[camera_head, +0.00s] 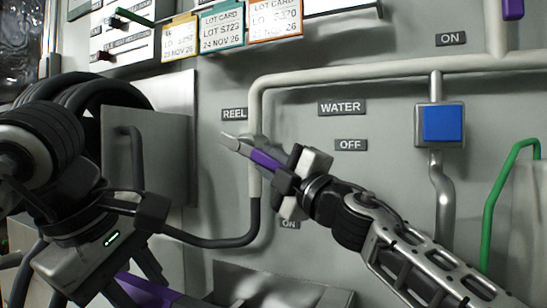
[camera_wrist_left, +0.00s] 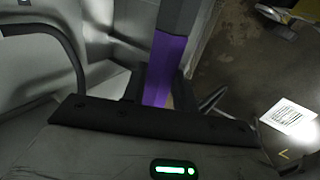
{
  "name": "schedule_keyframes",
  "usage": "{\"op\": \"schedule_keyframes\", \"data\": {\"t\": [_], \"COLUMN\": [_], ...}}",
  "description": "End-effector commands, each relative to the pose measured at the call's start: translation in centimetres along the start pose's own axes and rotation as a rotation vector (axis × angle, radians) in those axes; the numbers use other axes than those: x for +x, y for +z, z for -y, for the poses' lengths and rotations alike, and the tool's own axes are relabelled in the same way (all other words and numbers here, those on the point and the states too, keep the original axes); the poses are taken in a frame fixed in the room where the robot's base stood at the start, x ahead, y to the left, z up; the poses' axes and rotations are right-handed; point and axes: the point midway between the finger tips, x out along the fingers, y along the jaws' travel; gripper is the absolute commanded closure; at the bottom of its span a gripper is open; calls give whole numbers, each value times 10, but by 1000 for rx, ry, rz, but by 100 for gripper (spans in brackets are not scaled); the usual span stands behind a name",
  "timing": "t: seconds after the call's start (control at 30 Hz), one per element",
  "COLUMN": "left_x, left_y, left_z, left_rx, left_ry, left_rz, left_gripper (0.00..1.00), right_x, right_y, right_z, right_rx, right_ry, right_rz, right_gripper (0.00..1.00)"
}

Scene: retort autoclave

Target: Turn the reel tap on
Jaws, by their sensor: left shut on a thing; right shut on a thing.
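The reel tap's purple lever (camera_head: 266,161) sits at the grey vertical pipe under the REEL label (camera_head: 234,114). It slants down to the right, between the OFF label (camera_head: 351,145) and the ON label (camera_head: 290,224). My right gripper (camera_head: 287,180) is shut on the lever's lower right end and partly hides it. My left gripper (camera_head: 138,284) is low at the left, away from the tap. It is shut on a purple bar (camera_wrist_left: 163,70) with a grey upper part, seen between its fingers in the left wrist view.
A blue box (camera_head: 443,123) sits on the pipe at the right. A green tube (camera_head: 490,215) stands farther right. A black hose (camera_head: 215,242) runs from the pipe to the left. Lot cards (camera_head: 222,27) hang on a rail above. A paper sheet (camera_wrist_left: 288,117) lies on the floor.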

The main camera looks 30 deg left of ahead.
Motion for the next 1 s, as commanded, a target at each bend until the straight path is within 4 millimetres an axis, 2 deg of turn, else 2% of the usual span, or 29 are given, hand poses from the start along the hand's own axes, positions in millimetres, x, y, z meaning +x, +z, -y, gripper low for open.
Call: {"op": "schedule_keyframes", "data": {"t": [0.33, 0.37, 0.4, 0.43, 0.77, 1.0], "left_x": [0, 0, 0, 0, 0, 0], "left_y": [0, 0, 0, 0, 0, 0], "left_z": [0, 0, 0, 0, 0, 0], "left_rx": [-1, -1, -1, -1, -1, -1], "left_ry": [2, 2, 2, 2, 2, 2], "left_rz": [1, 1, 1, 1, 1, 1], "left_gripper": [100, 100, 100, 100, 100, 100], "right_x": [0, 0, 0, 0, -2, -22], "right_y": [0, 0, 0, 0, 1, 2], "right_z": [1, 1, 1, 1, 0, 0], "right_rx": [2, 2, 2, 2, 1, -3], "right_ry": [8, 8, 8, 8, 8, 9], "right_rz": [2, 2, 2, 2, 3, 3], "right_gripper": [100, 73, 62, 56, 56, 56]}}
